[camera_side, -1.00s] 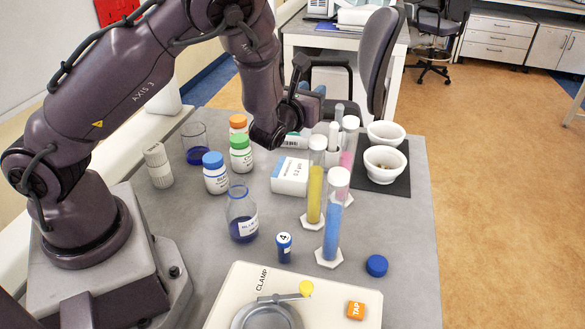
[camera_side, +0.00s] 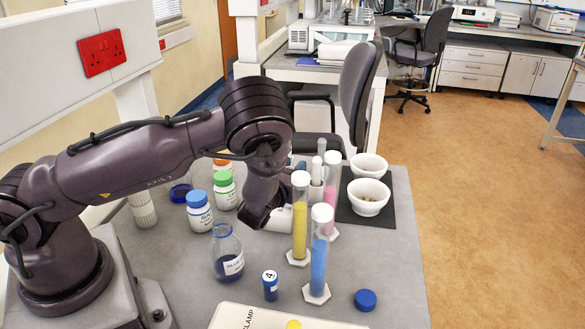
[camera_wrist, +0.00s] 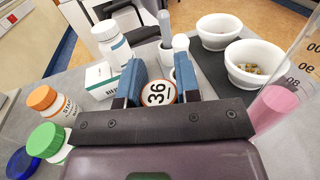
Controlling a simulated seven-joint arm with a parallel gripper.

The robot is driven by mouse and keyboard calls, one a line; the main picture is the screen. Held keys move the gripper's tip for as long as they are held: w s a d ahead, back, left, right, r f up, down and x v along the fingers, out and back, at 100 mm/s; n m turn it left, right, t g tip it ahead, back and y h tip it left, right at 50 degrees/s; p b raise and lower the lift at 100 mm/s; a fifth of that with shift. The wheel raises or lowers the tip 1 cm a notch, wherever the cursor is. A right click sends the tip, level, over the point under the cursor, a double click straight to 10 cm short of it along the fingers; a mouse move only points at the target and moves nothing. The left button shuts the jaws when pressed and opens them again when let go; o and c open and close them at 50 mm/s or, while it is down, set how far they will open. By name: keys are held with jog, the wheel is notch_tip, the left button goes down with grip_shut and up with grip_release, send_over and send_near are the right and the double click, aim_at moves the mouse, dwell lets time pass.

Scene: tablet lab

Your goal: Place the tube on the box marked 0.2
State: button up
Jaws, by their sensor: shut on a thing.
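In the wrist view my gripper (camera_wrist: 160,76) has its two blue fingers closed around a round, white-topped tube (camera_wrist: 157,94) marked 36, with an orange-red rim. Only the tube's top shows there, and its body is hidden. In the side view my gripper (camera_side: 264,210) is low over the white box (camera_side: 281,217), covering most of it. The box's 0.2 marking cannot be read now. The tube is hidden in the side view, so I cannot tell whether it touches the box.
Yellow (camera_side: 299,232) and blue (camera_side: 319,262) cylinders stand close right of the gripper, with a pink one (camera_wrist: 272,108) behind. Blue-capped (camera_side: 198,208) and green-capped (camera_side: 224,190) bottles and a flask (camera_side: 227,262) stand left. White mortars (camera_side: 369,198) are at right.

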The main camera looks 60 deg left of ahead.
jog(key=shift+f, duration=0.2)
jog(key=o, duration=0.9)
jog(key=shift+r, duration=0.15)
